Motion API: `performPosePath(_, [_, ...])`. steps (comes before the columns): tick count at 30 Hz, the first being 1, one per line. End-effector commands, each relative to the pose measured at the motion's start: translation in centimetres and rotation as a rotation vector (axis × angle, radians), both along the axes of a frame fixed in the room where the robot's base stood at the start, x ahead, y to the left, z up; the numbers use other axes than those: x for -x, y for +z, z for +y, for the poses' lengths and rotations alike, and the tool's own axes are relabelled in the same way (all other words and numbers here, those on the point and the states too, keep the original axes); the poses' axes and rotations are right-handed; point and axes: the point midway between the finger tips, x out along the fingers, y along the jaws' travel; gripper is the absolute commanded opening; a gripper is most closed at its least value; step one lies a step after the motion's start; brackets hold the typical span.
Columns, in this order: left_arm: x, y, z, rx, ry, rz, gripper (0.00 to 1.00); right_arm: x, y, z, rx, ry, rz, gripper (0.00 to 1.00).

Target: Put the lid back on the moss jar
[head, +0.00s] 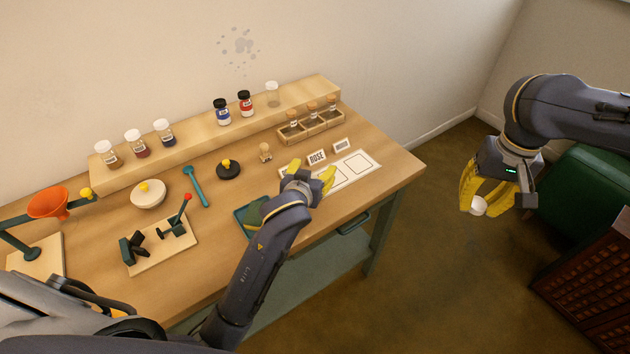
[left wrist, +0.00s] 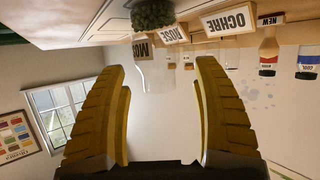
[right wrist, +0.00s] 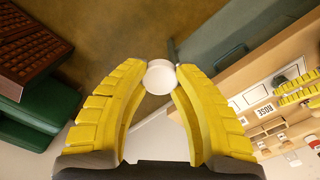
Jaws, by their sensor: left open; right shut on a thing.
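The moss jar shows upside down in the left wrist view as clear glass (left wrist: 152,70) with a dark green clump of moss (left wrist: 153,14) in its bottom. No lid shows on it. My left gripper (head: 310,171) is open, with its fingers on either side of the jar in the picture; I cannot tell whether they touch it. The right gripper is in the air, right of the table and over the floor.
Name cards, including ROSE (head: 317,157), stand behind the left gripper near a white marked sheet (head: 352,171). A wooden rack (head: 311,128) holds small corked bottles. Several jars stand on the raised shelf (head: 190,138). A green chair (head: 590,185) is at the far right.

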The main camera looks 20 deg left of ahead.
Motion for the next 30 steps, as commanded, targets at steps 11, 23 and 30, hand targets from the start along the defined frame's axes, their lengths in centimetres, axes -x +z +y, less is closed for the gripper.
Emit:
performPosePath(11, [0.02, 0.0, -0.02, 0.0, 0.0, 0.0, 0.31, 0.0, 0.0, -0.01, 0.0, 0.0, 0.0, 0.18])
performPosePath(23, [0.03, -0.05, -0.02, 0.0, 0.0, 0.001, 0.02, 0.0, 0.0, 0.0, 0.0, 0.0, 0.0, 0.18])
performPosePath(30, [0.04, 0.05, -0.04, 0.0, 0.0, 0.002, 0.0, 0.0, 0.0, 0.0, 0.0, 0.0, 0.0, 0.18])
